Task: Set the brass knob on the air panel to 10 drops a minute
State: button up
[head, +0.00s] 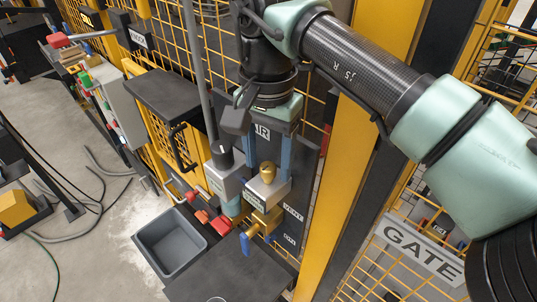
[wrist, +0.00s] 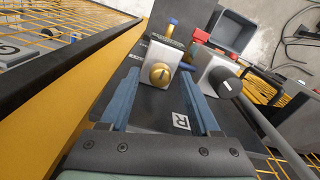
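The brass knob (head: 267,172) sits on a pale grey block on the dark air panel (head: 296,212). In the wrist view the knob (wrist: 160,73) faces me, round with a raised bar across it; its setting is too small to read. My gripper (head: 268,179) reaches down over the panel from above. In the wrist view my gripper (wrist: 159,76) is open, with one blue finger on each side of the knob. A gap shows between each finger and the knob. A label under the knob is unreadable.
A second grey unit (head: 226,180) with a black-capped pipe stands just left of the knob. Below are a brass valve with a blue handle (head: 245,243), red handles (head: 221,224) and a grey tub (head: 172,243). A yellow post (head: 341,170) and GATE sign (head: 418,249) are right.

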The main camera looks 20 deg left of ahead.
grip_shut()
jog(key=shift+m, duration=0.4)
jog(key=m+b, duration=0.2)
jog(key=m, duration=0.2)
jog(key=shift+w+m, duration=0.1)
jog(key=shift+m, duration=0.3)
jog(key=m+b, duration=0.2)
jog(key=m, duration=0.4)
jog(key=m+b, duration=0.1)
jog(key=m, duration=0.5)
jog(key=shift+m, duration=0.4)
jog(key=m+b, duration=0.1)
jog(key=m, duration=0.4)
jog(key=shift+r, duration=0.1)
jog(key=shift+m, duration=0.3)
